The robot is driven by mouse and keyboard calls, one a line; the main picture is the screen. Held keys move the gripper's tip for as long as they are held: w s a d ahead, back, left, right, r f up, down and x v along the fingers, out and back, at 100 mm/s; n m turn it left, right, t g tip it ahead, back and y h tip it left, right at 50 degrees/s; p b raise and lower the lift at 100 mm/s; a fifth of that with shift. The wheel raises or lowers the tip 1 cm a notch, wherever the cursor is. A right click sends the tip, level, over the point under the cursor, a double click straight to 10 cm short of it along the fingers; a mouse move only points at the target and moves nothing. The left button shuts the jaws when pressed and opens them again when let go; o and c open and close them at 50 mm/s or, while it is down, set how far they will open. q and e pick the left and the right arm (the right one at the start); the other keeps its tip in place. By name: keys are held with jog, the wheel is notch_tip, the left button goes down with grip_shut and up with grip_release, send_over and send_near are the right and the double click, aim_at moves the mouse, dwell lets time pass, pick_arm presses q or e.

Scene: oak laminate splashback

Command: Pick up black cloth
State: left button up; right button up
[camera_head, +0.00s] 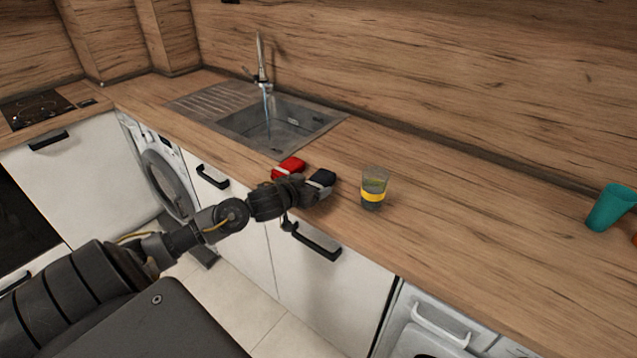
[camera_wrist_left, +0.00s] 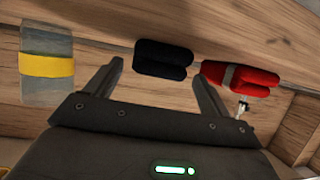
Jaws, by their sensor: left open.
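The black cloth (camera_head: 322,177) lies folded on the wooden counter near its front edge, just beyond my left gripper (camera_head: 315,190) in the head view. In the left wrist view the black cloth (camera_wrist_left: 163,57) appears between and beyond the two fingertips of my left gripper (camera_wrist_left: 159,72). My left gripper is open and nothing is held between its fingers. Part of the cloth is hidden by the gripper in the head view, and I cannot tell whether they touch. My right gripper is not in view.
A red folded cloth (camera_head: 288,168) with a pale band lies left of the black cloth. A glass with a yellow band (camera_head: 373,188) stands to its right. The sink (camera_head: 318,122) is behind. A teal cup (camera_head: 610,207) stands far right. The counter between glass and cup is clear.

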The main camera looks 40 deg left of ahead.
aim_at(315, 183)
pick_arm(q)
jog(key=x, duration=0.3)
jog(key=shift+w, duration=0.15)
jog(key=c, duration=1)
jog(key=shift+c, duration=0.3)
jog(key=shift+r, duration=0.1)
